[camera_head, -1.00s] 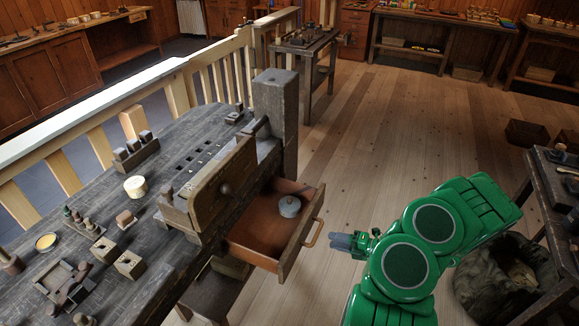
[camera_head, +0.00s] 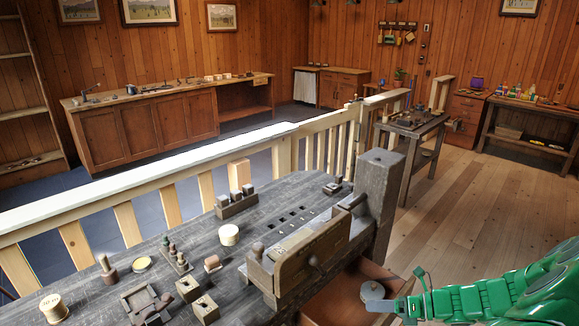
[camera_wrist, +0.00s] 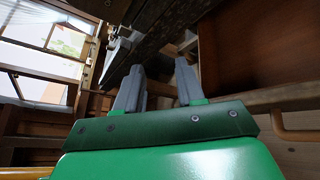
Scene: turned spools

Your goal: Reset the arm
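My green arm reaches in from the lower right of the head view. Its grey-fingered gripper (camera_head: 385,306) shows by the open drawer at the bottom edge. In the wrist view the two grey fingers (camera_wrist: 159,66) stand apart with nothing between them, so my gripper is open and empty. The wooden drawer (camera_head: 335,306) is pulled out of the workbench and partly cut off below.
The dark workbench (camera_head: 205,262) carries spools, small blocks and a heavy wooden post (camera_head: 375,205). A pale railing (camera_head: 140,190) runs behind it. A small side table (camera_head: 410,130) stands farther back. Open wooden floor (camera_head: 480,200) lies to the right.

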